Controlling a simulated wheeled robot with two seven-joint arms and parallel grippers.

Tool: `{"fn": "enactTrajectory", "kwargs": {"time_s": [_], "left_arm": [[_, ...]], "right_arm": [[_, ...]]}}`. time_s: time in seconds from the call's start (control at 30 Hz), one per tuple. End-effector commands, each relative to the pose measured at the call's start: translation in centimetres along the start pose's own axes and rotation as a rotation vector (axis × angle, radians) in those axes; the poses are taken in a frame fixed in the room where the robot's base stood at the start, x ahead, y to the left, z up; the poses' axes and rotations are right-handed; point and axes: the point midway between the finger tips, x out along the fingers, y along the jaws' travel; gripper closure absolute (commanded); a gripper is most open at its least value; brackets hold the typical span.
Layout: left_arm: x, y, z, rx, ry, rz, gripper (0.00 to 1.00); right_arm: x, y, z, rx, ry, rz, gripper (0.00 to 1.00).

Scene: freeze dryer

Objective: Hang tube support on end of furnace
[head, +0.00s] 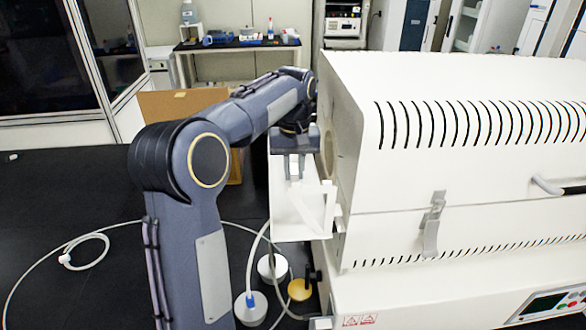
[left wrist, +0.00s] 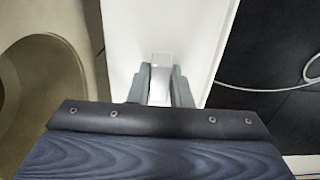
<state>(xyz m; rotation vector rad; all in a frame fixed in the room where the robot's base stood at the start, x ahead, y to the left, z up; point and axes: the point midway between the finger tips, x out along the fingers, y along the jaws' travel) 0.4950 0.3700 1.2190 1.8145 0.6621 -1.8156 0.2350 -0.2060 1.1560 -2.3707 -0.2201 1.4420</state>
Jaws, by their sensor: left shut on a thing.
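The white tube support (head: 287,222), an angled bracket, is at the left end of the white furnace (head: 440,165). My left gripper (head: 294,165) is above it, pointing down, shut on its small upright tab. In the left wrist view the fingers (left wrist: 160,82) pinch this tab, with the flat white support panel (left wrist: 165,28) beyond. The furnace's round end opening (left wrist: 28,90) is at the left there, close beside the support. I cannot tell whether the support touches the furnace end or is hooked on it. My right gripper is not in view.
A metal latch (head: 433,225) and a handle (head: 555,187) are on the furnace front. A cardboard box (head: 180,104) stands behind my arm. The dark surface at left is mostly free.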

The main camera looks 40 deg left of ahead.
Motion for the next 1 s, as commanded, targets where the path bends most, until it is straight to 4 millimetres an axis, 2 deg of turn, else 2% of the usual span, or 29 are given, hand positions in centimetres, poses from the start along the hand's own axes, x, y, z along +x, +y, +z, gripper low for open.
{"fn": "enactTrajectory", "kwargs": {"time_s": [0.37, 1.0], "left_arm": [[0.0, 0.0, 0.0, 0.000, 0.002, 0.002, 1.00], [1.2, 0.1, 0.0, 0.000, 0.002, 0.001, 1.00]], "right_arm": [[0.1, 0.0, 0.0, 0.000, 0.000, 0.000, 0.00], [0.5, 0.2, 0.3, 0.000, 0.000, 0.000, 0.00]]}}
